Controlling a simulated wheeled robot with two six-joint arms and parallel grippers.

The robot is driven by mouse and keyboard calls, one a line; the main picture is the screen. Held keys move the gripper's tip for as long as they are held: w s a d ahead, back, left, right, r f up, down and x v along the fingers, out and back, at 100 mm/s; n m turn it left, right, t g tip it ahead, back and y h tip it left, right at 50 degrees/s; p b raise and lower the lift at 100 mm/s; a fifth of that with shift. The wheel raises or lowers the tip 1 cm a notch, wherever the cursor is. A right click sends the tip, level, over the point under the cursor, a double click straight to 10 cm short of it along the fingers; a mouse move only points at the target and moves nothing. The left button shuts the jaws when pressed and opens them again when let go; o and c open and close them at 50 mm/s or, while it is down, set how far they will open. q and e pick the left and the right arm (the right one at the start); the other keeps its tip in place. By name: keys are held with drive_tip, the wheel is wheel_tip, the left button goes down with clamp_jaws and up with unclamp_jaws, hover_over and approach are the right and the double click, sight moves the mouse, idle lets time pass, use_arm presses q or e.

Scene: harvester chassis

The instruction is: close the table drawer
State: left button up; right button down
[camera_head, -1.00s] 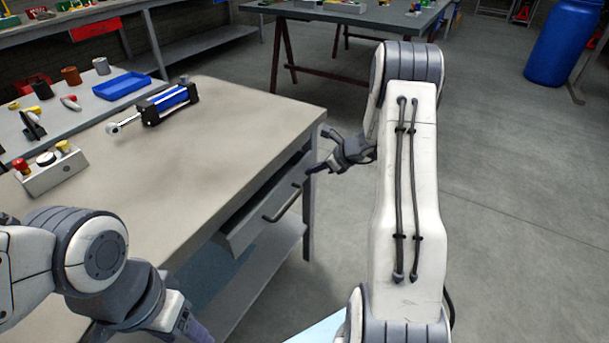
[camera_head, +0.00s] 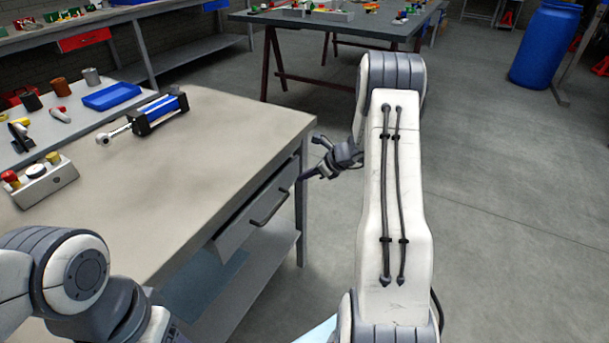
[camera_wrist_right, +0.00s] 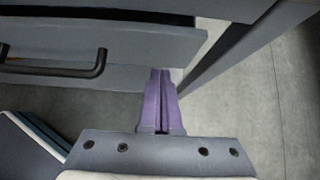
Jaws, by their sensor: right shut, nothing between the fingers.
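The table drawer (camera_head: 252,215) is grey with a dark bar handle (camera_head: 270,208). It stands partly out from under the table top, on the table's right side. In the right wrist view the drawer front (camera_wrist_right: 150,45) spans the top, with its handle (camera_wrist_right: 85,70) at the left. My right gripper (camera_head: 306,177) is beside the far end of the drawer, near its front. In the wrist view its purple fingers (camera_wrist_right: 161,85) are together and empty, with tips by the drawer's lower edge; contact is unclear. My left arm shows at lower left, but its fingers are out of frame.
A lower shelf (camera_head: 265,265) is below the drawer. The floor right of the table is clear. A blue barrel (camera_head: 545,45) stands at the back right.

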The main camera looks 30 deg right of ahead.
drive_tip(key=s+d+f+p+v, duration=0.1)
drive_tip(key=v, duration=1)
drive_tip(key=s+a+r+n+g, duration=0.2)
drive_tip(key=a+n, duration=0.4)
drive_tip(key=a, duration=0.4)
drive_tip(key=s+a+r+n+g+y, duration=0.1)
drive_tip(key=s+a+r+n+g, duration=0.15)
drive_tip(key=a+n, duration=0.55)
drive_tip(key=s+a+r+n+g, duration=0.2)
drive_tip(key=s+a+n, duration=0.1)
drive_tip(key=a, duration=0.9)
drive_tip(key=s+a+r+n+h, duration=0.1)
drive_tip(key=s+a+n, duration=0.2)
drive_tip(key=s+n, duration=0.4)
drive_tip(key=s+a+r+n+g+h, duration=0.1)
drive_tip(key=s+a+n+h, duration=0.15)
drive_tip(key=s+n, duration=0.45)
drive_tip(key=s+a+r+n+h, duration=0.1)
drive_tip(key=s+a+n, duration=0.2)
drive_tip(key=s+n, duration=0.35)
wheel_tip(320, 180, up, 14)
drive_tip(key=p, duration=1.5)
